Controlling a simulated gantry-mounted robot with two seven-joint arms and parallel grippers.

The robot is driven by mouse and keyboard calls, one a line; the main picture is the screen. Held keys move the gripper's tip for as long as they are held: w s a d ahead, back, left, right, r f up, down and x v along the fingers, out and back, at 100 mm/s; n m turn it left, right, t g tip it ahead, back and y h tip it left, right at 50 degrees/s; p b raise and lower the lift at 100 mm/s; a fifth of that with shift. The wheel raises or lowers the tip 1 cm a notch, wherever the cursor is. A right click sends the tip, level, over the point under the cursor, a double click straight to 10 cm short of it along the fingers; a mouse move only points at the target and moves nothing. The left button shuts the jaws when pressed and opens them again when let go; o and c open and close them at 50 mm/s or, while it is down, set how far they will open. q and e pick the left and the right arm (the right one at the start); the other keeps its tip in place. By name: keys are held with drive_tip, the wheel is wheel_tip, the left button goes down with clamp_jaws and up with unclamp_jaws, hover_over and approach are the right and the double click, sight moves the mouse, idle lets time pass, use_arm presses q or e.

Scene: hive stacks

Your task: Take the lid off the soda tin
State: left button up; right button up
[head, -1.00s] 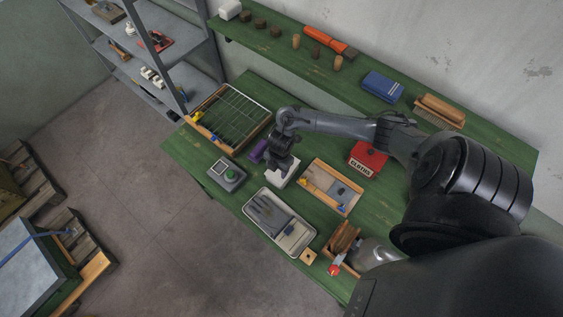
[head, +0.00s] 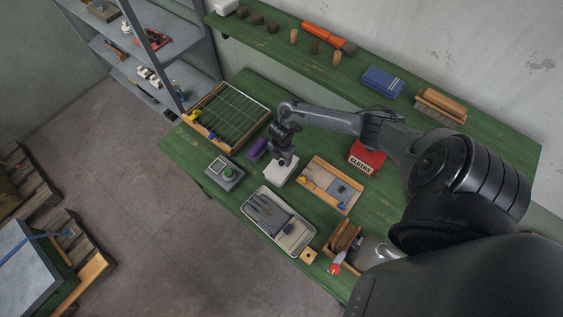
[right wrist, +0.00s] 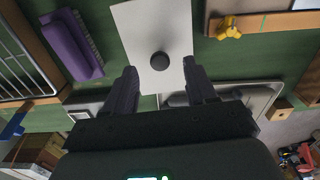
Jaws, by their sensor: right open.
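The soda tin (head: 281,173) is a small white box on the green bench in the head view, partly hidden by my right gripper. In the right wrist view its white lid (right wrist: 140,32) shows from above, with a round dark knob (right wrist: 159,61) on it. My right gripper (head: 284,159) is over the tin. In the right wrist view its two fingers (right wrist: 160,82) are apart, one on each side below the knob in the picture, with nothing held between them. I cannot tell how high the fingertips are above the lid. My left gripper is not in view.
A purple brush (right wrist: 72,46) lies left of the tin. A shallow wooden tray (head: 313,178) stands to its right, and a metal tray with gloves (head: 297,243) lies in front. A button box (head: 225,173), a red tin (head: 367,157) and a wired wooden frame (head: 252,133) stand around.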

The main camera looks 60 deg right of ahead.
sight(281, 164)
drive_tip(key=shift+f, duration=1.45)
clamp_jaws()
